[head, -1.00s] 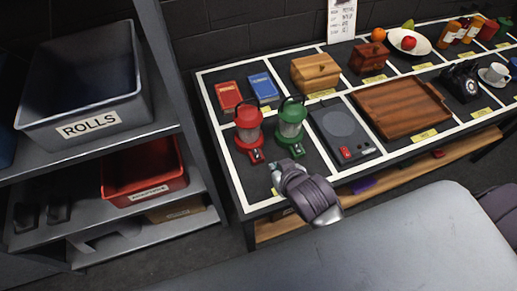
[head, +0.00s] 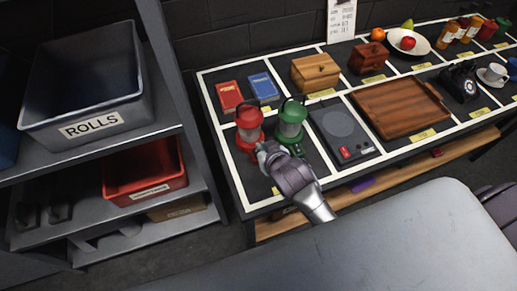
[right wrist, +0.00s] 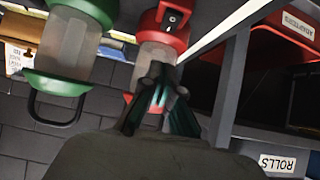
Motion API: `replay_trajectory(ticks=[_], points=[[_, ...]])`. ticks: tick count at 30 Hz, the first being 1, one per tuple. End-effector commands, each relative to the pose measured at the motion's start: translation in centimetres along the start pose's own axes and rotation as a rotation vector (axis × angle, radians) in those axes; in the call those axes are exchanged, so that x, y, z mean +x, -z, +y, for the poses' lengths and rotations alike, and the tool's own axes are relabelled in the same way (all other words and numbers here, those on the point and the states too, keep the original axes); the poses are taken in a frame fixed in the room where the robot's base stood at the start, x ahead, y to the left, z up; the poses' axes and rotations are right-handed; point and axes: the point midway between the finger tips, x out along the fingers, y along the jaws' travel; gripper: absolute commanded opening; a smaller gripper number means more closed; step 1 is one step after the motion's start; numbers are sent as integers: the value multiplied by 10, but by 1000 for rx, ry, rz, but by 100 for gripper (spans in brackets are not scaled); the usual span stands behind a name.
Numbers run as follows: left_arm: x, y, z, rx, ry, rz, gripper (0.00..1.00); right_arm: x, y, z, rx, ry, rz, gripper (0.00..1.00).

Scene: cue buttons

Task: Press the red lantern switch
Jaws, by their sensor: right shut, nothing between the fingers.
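The red lantern (head: 249,118) stands upright on the table at the left, and its front switch is hidden behind my gripper in the head view. In the right wrist view the red lantern (right wrist: 162,48) appears inverted, with its dark switch (right wrist: 172,19) on the red base. The green lantern (head: 291,122) stands just to its right; it also shows in the right wrist view (right wrist: 62,80). My left gripper is not in view.
Red and blue boxes (head: 229,96) lie behind the lanterns. A dark panel with a red switch (head: 342,135) lies to the right, beside a wooden tray (head: 402,106). A grey shelf with a ROLLS bin (head: 85,90) and a red bin (head: 146,178) stands left.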

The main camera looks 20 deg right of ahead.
Motion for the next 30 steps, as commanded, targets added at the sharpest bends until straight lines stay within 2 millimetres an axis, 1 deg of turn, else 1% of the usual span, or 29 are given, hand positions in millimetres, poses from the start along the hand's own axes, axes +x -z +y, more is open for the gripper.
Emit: replay_trajectory(ticks=[1,4,6,10,15,25,30], points=[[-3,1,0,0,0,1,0,11,2,0,0,-1,0,0],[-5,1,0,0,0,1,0,31,1,0,0,0,-1,0],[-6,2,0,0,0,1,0,39,-9,0,0,0,-5,0],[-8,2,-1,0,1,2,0,50,-21,0,0,0,-3,0],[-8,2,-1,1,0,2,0,57,-28,-1,1,1,-1,0],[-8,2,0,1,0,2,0,58,-29,-1,1,2,0,0],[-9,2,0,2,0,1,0,62,-31,0,0,1,-2,0]])
